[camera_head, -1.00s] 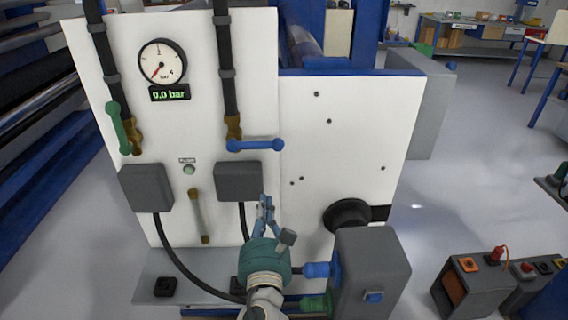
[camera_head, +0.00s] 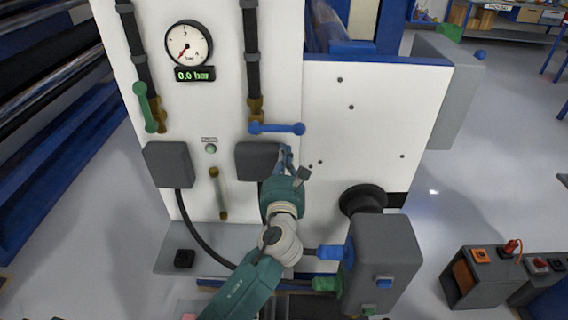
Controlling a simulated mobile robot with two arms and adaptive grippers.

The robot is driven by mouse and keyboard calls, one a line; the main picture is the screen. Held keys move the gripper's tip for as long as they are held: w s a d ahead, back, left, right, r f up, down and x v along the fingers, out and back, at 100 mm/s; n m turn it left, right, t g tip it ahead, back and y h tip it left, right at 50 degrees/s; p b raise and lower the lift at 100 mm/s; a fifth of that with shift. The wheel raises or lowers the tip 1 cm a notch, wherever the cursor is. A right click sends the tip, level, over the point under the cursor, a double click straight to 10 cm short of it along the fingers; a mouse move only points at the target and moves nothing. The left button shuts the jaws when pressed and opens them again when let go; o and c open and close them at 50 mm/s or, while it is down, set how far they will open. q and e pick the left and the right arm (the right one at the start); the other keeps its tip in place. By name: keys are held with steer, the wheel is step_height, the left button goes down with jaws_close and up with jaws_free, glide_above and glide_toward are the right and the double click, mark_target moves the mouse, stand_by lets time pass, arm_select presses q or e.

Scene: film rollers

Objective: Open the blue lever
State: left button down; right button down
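The blue lever (camera_head: 277,128) is on the white panel at the foot of the right black pipe, by a brass valve. It lies horizontal, pointing right. My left gripper (camera_head: 287,156) is below the lever, in front of the panel and beside the right grey box, apart from the lever. Its blue-grey fingers point up; they are small and partly overlapped by the wrist, so I cannot tell how far apart they are. My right gripper is not in view.
A green lever (camera_head: 146,107) stands near-vertical on the left pipe. The gauge (camera_head: 188,43) display reads 0.0 bar. Grey boxes (camera_head: 168,164) (camera_head: 258,161) stick out from the panel below the pipes. A grey machine block (camera_head: 385,255) with a black roller end (camera_head: 363,199) stands at lower right.

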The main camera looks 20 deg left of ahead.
mark_target(277, 128)
arm_select(q)
step_height(277, 128, up, 2)
steer(key=shift+r+p, duration=0.1)
steer(key=shift+p, duration=0.2)
steer(key=shift+w, duration=0.1)
steer(key=shift+r+n, duration=0.15)
steer(key=shift+n, duration=0.15)
steer(key=shift+d+r+n, duration=0.1)
steer(key=shift+r+n, duration=0.15)
steer(key=shift+n, duration=0.05)
